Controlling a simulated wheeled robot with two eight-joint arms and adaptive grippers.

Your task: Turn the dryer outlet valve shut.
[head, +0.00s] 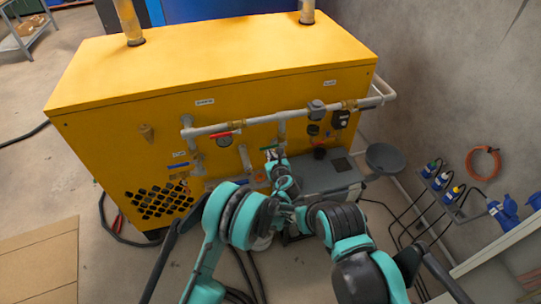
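A large yellow cabinet (110,130) carries grey pipework (250,121) on its front. A valve with a red handle (222,134) sits on this pipe left of centre. A small green part (268,146), perhaps another valve handle, shows at the lower pipe. The labels are too small to read, so I cannot tell which valve is the dryer outlet valve. My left gripper (273,157) is at the cabinet front, close beside or at the green part; contact and finger opening cannot be made out. My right arm enters from the lower right; I cannot make out its gripper.
A grey box-like unit (325,177) stands low against the cabinet, right of my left gripper. A dark round pan (384,158) is further right. Blue connectors and an orange coil (483,163) are by the right wall. Cables lie on the floor; cardboard (40,262) lies lower left.

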